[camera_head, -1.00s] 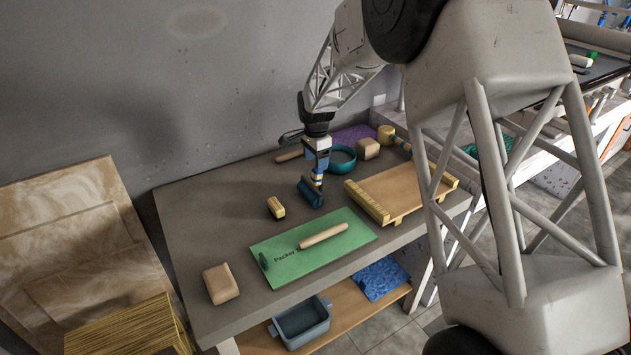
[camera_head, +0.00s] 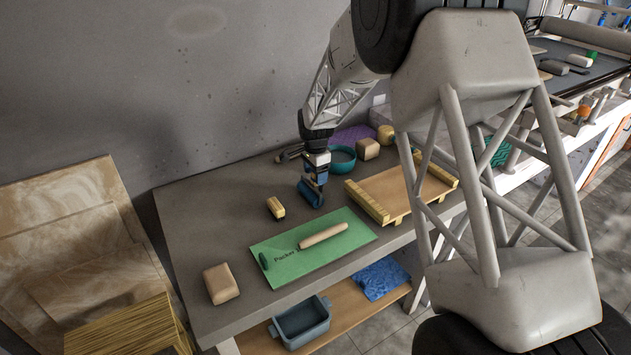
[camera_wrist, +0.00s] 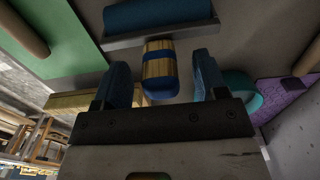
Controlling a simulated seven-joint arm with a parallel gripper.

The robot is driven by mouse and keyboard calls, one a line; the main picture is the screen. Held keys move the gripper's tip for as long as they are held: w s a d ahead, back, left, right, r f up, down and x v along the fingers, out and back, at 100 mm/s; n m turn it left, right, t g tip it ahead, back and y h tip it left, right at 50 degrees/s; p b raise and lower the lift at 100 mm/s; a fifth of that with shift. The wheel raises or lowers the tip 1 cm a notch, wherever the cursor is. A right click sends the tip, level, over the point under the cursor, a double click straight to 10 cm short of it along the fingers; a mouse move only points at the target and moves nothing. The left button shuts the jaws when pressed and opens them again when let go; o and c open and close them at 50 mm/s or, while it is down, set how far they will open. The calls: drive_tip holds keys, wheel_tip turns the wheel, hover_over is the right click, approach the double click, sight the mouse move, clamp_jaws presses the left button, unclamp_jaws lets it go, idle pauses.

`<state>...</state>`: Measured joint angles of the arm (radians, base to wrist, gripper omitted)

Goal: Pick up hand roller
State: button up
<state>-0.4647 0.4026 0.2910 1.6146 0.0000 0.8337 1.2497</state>
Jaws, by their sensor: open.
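The hand roller has a blue cylinder (camera_head: 311,196) resting on the grey table, with its handle standing up from it. In the wrist view the blue cylinder (camera_wrist: 158,14) lies across the top, and the wood handle with a blue end (camera_wrist: 160,68) points toward my gripper. My gripper (camera_head: 317,178) is above the cylinder and hides most of the handle in the head view. In the wrist view my gripper (camera_wrist: 162,75) is open, with one blue finger on each side of the handle's end and visible gaps between.
A green mat (camera_head: 290,262) with a rolling pin (camera_head: 323,236) lies in front. A small wooden block (camera_head: 275,208) is to the left, a wooden board with rails (camera_head: 392,187) to the right.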

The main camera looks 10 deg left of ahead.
drive_tip(key=shift+f, duration=0.6)
drive_tip(key=shift+c, duration=0.5)
clamp_jaws()
